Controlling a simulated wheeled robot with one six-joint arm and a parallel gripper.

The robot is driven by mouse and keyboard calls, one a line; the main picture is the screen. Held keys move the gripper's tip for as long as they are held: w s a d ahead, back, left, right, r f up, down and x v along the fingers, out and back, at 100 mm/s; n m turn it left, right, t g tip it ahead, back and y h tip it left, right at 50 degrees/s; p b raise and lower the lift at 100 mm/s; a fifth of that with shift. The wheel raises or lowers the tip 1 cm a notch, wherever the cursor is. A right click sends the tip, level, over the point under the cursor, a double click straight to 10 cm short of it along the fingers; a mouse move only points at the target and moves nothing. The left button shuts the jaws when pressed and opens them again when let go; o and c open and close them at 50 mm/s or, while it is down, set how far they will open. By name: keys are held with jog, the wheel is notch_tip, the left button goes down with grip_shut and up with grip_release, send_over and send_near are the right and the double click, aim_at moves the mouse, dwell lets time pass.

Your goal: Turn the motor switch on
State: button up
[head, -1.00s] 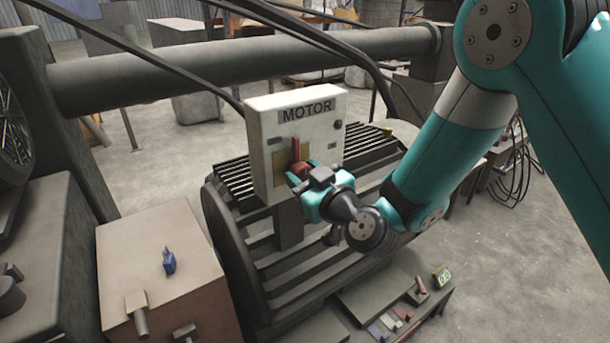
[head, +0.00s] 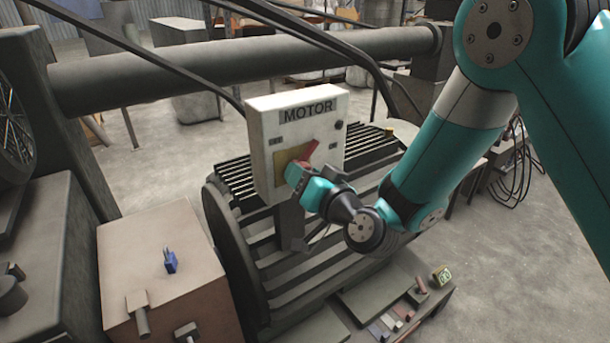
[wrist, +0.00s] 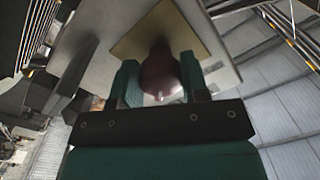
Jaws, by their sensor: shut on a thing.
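The white motor box (head: 325,132), labelled MOTOR, stands on a post in the middle of the head view. Its red switch handle (head: 309,151) sits on a yellow plate (head: 281,160) and tilts up and to the right. My gripper (head: 300,173) is at the front of the box, rolled over, and covers the lower part of the switch. In the wrist view the two green fingers are shut on the dark red knob (wrist: 158,75), one on each side, with the yellow plate (wrist: 145,30) behind it.
A brown box (head: 190,285) with a blue switch (head: 170,261) stands at the lower left. A slatted dark machine (head: 330,270) lies below the motor box. A thick pipe (head: 200,65) and black cables run behind it. Open floor lies at the right.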

jog(key=m, duration=0.4)
jog(key=shift+m, duration=0.3)
jog(key=shift+m+p, duration=0.3)
jog(key=shift+m, duration=2)
jog(key=o, duration=0.9)
jog(key=shift+r, duration=0.1)
jog(key=shift+s, duration=0.1)
